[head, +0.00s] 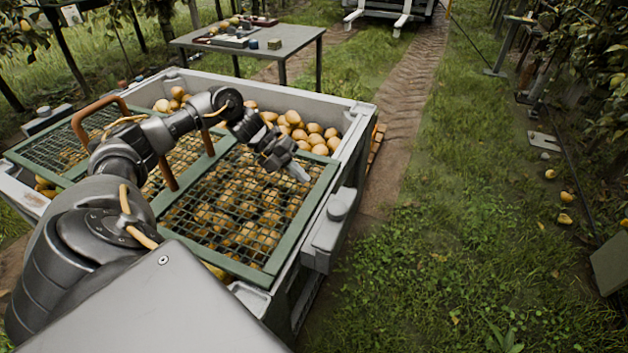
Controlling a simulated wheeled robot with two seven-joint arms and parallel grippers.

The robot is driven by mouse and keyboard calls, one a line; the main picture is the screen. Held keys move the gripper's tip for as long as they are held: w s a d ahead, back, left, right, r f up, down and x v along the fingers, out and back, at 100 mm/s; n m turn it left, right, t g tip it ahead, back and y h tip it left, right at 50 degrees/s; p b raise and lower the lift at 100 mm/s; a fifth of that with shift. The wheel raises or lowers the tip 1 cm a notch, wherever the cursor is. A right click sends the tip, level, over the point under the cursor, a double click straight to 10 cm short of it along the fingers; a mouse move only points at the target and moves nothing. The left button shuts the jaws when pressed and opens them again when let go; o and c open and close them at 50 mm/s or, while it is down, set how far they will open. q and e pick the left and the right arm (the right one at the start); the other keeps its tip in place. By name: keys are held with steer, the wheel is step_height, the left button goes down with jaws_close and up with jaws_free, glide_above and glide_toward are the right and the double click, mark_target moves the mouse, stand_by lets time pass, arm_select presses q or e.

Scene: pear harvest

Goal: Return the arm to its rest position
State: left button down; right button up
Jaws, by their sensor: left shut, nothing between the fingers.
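My left arm comes in from the lower left and reaches over a large grey bin (352,160) full of pears. My left gripper (300,174) is above the right-hand green mesh lid (275,262). Its fingers are shut with nothing in them. Whether the fingertips touch the lid I cannot tell. A second green mesh lid (22,152) lies on the left part of the bin, partly hidden by my arm. Brown handles (98,108) stand up from the lids. Loose pears (310,133) show uncovered along the bin's far side. My right gripper is not in view.
A grey table (290,38) with tools and small items stands behind the bin. A pale vehicle (392,8) is at the back on the dirt track. Fallen pears (566,219) lie in the grass at right. Grass right of the bin is open.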

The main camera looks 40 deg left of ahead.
arm_select(q)
steer(key=v, duration=0.5)
steer(key=shift+a+r, duration=0.25)
steer(key=shift+a, duration=0.05)
steer(key=shift+w, duration=0.1)
